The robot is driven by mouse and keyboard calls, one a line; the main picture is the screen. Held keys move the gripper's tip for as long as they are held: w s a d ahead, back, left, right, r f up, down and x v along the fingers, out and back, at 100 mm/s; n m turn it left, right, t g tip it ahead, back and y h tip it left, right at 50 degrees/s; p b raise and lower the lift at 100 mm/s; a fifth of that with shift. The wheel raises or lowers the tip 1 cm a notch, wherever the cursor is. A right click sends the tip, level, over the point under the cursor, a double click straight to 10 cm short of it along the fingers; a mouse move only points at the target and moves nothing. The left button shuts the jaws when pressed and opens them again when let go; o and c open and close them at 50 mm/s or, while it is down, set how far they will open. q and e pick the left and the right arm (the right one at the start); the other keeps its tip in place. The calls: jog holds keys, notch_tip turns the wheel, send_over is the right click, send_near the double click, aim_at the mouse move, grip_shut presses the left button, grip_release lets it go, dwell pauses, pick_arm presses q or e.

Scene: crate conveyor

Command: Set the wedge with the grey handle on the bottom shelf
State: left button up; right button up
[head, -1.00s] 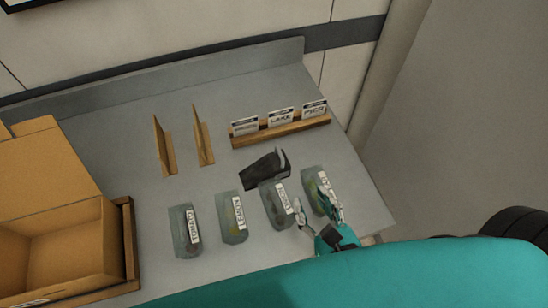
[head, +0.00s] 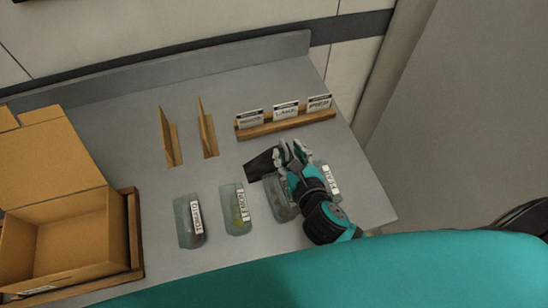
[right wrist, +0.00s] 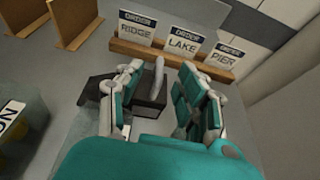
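The black wedge (head: 262,165) lies on the grey table, in front of the wooden card holder. Its upright grey handle (right wrist: 158,76) shows in the right wrist view. My right gripper (head: 290,150) is above the right end of the wedge and partly hides it in the head view. In the right wrist view my right gripper (right wrist: 163,82) is open, with the handle between its spread fingers, nearer the left one; I cannot tell whether it touches. My left gripper is not in view. No shelf shows in either view.
Several labelled clear pouches (head: 238,208) lie in a row at the table's front; my right arm covers part of the right ones. The card holder (head: 285,125) and two wooden uprights (head: 207,128) stand behind. An open cardboard box (head: 75,240) sits in a wooden tray at left.

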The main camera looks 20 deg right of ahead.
jog(key=shift+x, duration=0.95)
jog(key=shift+s, duration=0.1)
jog(key=shift+c, duration=0.4)
grip_shut()
